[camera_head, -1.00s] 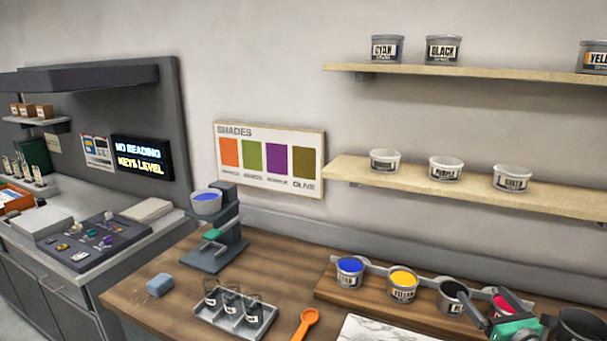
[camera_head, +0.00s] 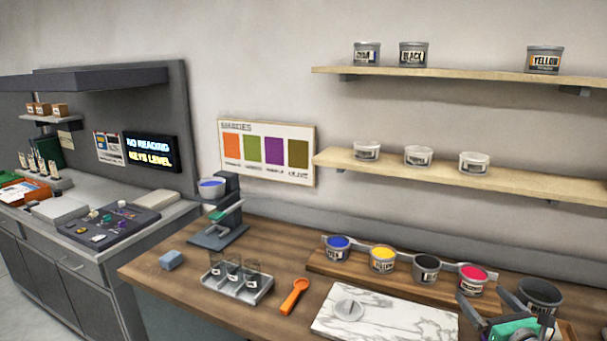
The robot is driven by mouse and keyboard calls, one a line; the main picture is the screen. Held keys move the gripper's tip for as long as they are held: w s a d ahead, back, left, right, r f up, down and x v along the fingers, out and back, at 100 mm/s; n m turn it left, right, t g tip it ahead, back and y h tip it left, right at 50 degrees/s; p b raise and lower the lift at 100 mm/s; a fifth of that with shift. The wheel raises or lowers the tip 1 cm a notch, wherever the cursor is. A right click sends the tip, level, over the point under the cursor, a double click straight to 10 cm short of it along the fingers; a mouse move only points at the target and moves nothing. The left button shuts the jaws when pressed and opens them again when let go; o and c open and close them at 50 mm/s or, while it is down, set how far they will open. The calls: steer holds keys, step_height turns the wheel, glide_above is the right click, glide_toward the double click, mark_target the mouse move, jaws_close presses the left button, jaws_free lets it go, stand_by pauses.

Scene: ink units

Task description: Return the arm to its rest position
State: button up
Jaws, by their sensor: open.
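My gripper (camera_head: 512,326) shows at the bottom right edge of the head view, dark with a green part, cut off by the frame. It is open, and I see nothing held in it. It is in front of the dark grey pot (camera_head: 540,292) and right of the marble slab (camera_head: 385,322). Most of my arm is out of view.
A wooden rack (camera_head: 318,262) holds ink cups: blue (camera_head: 338,247), yellow (camera_head: 383,259), black (camera_head: 426,268) and red (camera_head: 472,279). Left of the slab are an orange spoon (camera_head: 295,296), a tray of jars (camera_head: 262,290), a blue sponge (camera_head: 171,260) and a scale-like stand (camera_head: 222,232). Shelves hang above.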

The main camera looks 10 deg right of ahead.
steer(key=w+a+f+n+g+y+b, duration=0.1)
steer(key=w+a+f+n+g, duration=0.1)
steer(key=a+n, duration=0.3)
steer(key=w+a+f+n+g+y+b, duration=0.2)
steer(key=a+n, duration=0.4)
steer(key=a, duration=0.5)
steer(key=w+a+f+n+g+y+b, duration=0.1)
steer(key=w+a+f+n+g, duration=0.1)
steer(key=a+n, duration=0.4)
steer(key=shift+w+a+f+g+y, duration=0.1)
steer(key=shift+w+a+g, duration=0.15)
steer(key=shift+a, duration=0.2)
steer(key=shift+w+a+r+g+y, duration=0.1)
steer(key=shift+a+g, duration=0.1)
steer(key=shift+a, duration=0.2)
steer(key=shift+w+a+f+g+y, duration=0.1)
steer(key=shift+w+a+g, duration=0.15)
steer(key=shift+a, duration=0.2)
steer(key=s+a+f+n+g+h+b, duration=0.1)
steer(key=s+a+f+n+g+b, duration=0.1)
steer(key=s+a+n, duration=0.6)
steer(key=s+a+f+n+g+h+b, duration=0.2)
steer(key=s+a+f+n+g+b, duration=0.1)
steer(key=s+a+n, duration=0.5)
steer(key=s+n+g, duration=0.1)
steer(key=s+n, duration=0.1)
steer(key=s, duration=0.1)
steer(key=shift+s+f+n+g+b, duration=0.3)
steer(key=shift+s+f+g+b, duration=0.05)
steer(key=shift+s+g, duration=0.05)
